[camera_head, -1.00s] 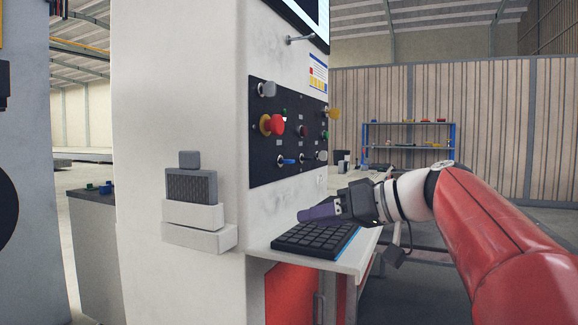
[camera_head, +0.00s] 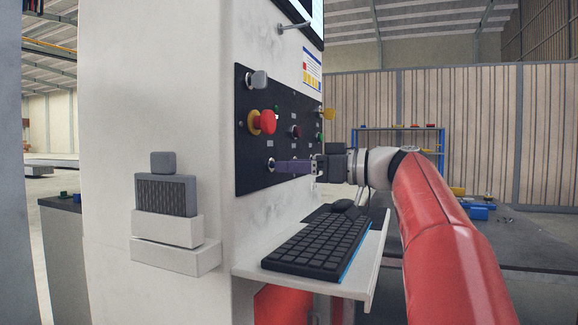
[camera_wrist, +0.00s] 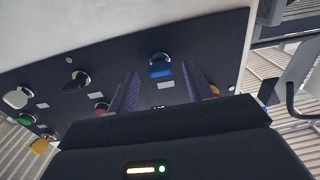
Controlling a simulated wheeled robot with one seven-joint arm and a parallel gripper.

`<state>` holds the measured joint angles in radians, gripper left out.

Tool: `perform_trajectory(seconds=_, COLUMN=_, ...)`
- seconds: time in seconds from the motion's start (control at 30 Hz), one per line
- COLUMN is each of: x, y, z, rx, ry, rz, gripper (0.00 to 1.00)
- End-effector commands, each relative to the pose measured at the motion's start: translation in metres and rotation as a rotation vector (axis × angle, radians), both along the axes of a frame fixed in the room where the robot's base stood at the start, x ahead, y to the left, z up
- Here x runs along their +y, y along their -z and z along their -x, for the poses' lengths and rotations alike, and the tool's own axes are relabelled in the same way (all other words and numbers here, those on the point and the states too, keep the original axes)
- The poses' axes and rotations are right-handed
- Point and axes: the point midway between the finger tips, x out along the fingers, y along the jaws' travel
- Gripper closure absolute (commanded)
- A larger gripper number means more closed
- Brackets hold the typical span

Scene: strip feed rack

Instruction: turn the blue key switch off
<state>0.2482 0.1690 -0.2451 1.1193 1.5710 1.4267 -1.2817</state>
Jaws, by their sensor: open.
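The blue key switch (camera_wrist: 160,68) is on the black control panel, with a silver ring around its blue handle. The handle lies roughly crosswise in the wrist view. In the head view only its silver ring (camera_head: 271,164) shows; the purple fingers cover the handle. My gripper (camera_head: 280,166) is at the panel's lower part, pointing at the switch. In the wrist view its two fingers (camera_wrist: 160,76) stand apart, one on each side of the switch, with nothing held. I cannot tell whether the fingertips touch the panel.
A red mushroom button (camera_head: 265,122) and a grey knob (camera_head: 257,80) stick out above my gripper. Another silver-ringed switch (camera_wrist: 79,80) sits beside the blue one. A keyboard (camera_head: 318,243) lies on a shelf (camera_head: 374,262) below. A bar (camera_head: 294,27) juts out above the panel.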

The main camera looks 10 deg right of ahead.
Motion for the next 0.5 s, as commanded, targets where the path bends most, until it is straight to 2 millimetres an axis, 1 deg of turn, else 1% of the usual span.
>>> perform_trajectory(seconds=0.03, x=0.0055, y=-0.0002, z=-0.0034, rx=0.0, ry=-0.003, rz=0.0, gripper=0.49)
perform_trajectory(seconds=0.13, x=0.0105, y=-0.0002, z=-0.0074, rx=0.0, ry=-0.001, rz=0.0, gripper=0.49)
perform_trajectory(seconds=0.43, x=0.0125, y=0.0002, z=-0.009, rx=0.001, ry=0.0, rz=-0.001, gripper=0.49)
perform_trajectory(seconds=0.5, x=0.0125, y=0.0002, z=-0.009, rx=0.001, ry=0.0, rz=-0.001, gripper=0.58)
